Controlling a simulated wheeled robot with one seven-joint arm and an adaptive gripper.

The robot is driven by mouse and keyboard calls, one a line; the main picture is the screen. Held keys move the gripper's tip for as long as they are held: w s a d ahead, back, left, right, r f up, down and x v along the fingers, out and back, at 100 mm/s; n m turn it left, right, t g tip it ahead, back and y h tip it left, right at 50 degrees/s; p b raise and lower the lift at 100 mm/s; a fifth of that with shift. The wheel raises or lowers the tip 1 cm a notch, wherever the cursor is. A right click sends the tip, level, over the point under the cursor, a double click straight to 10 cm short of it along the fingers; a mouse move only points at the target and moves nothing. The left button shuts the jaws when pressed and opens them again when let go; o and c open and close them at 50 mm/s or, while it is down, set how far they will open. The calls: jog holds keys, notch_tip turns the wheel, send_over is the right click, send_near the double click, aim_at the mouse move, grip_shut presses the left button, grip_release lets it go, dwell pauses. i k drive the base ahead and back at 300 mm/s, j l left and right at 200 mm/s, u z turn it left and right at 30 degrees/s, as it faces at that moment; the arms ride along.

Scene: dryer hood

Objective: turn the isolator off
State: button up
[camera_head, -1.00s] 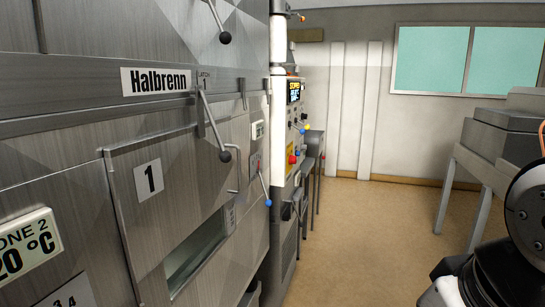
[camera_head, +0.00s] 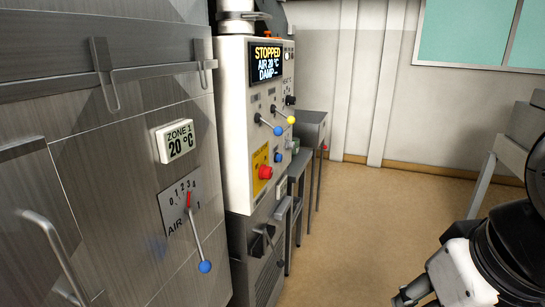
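A dark switch handle on a box (camera_head: 262,240) is on the lower front of the control cabinet, below the white panel. It looks like the isolator, but its label and setting are too small to read. Above it, the white control panel (camera_head: 236,130) carries a display (camera_head: 266,62) reading STOPPED, AIR 20 °C, DAMP. A red button (camera_head: 265,172) sits on a yellow plate. My arm is at the lower right, well apart from the cabinet. A dark part at its end (camera_head: 414,291) may be my gripper; its fingers cannot be made out.
The metal dryer front stands at the left, with an air lever (camera_head: 204,266) ending in a blue ball and a curved handle (camera_head: 55,255) sticking out. Narrow metal stands (camera_head: 312,130) are beyond the cabinet. A grey table (camera_head: 508,150) is at the right. The floor between is clear.

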aim_at(265, 171)
jog(key=i+l+u, duration=0.9)
jog(key=i+j+u, duration=0.35)
jog(key=j, duration=0.1)
